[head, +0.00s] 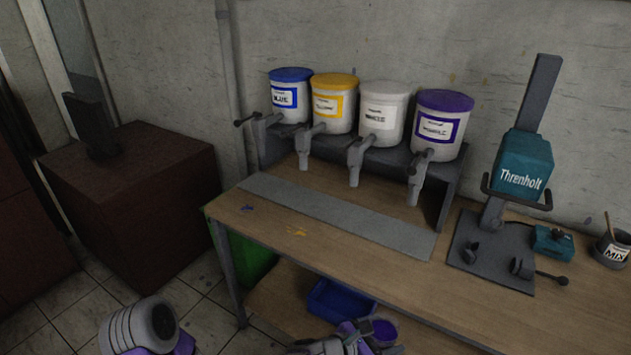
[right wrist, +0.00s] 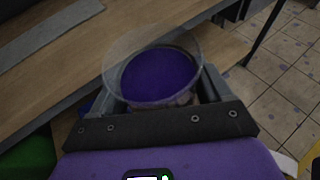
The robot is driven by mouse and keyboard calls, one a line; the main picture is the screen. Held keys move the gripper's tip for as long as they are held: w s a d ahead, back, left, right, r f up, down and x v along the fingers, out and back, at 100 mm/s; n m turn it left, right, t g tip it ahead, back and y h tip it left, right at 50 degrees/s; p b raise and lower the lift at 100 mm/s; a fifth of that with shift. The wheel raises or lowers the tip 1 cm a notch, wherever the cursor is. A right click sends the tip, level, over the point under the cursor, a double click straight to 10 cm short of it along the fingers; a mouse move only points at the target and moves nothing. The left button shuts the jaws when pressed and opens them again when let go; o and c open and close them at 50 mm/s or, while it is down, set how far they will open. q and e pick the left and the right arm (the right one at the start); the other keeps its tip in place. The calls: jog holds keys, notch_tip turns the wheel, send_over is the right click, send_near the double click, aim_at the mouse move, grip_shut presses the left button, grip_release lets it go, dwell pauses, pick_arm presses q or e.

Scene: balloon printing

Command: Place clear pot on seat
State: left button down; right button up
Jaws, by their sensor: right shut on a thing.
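The clear pot (right wrist: 150,48) holds purple paint and sits between the two fingers of my right gripper (right wrist: 160,82) in the right wrist view. In the head view the pot (head: 384,328) shows at the bottom edge, low in front of the bench, with my right gripper (head: 366,336) shut on it. The teal Threnholt machine (head: 522,168) stands at the right of the bench. Its grey base plate (head: 490,255) carries two dark clamp-like pieces; I cannot tell for sure whether this is the seat. My left arm shows at the lower left, but its gripper is out of view.
A dispenser rack (head: 445,190) holds blue, yellow, white and purple tubs above a grey strip (head: 340,215) on the wooden bench (head: 300,245). A MIX cup (head: 612,248) stands far right. A blue bin (head: 340,302) and a green bin (head: 252,258) sit below.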

aim_at(385, 339)
jog(key=shift+n+t+y, duration=0.5)
jog(key=shift+n+t, duration=0.2)
jog(key=shift+n, duration=0.2)
jog(key=w+f, duration=0.1)
jog(key=f, duration=0.1)
jog(key=w+d+f, duration=0.1)
jog(key=d+f, duration=0.1)
jog(key=f, duration=0.1)
jog(key=shift+w+d+f, duration=0.2)
jog(key=shift+w+f, duration=0.15)
jog(key=shift+w, duration=0.05)
jog(key=shift+f, duration=0.55)
jog(key=shift+w+a+r+t, duration=0.1)
jog(key=shift+t, duration=0.2)
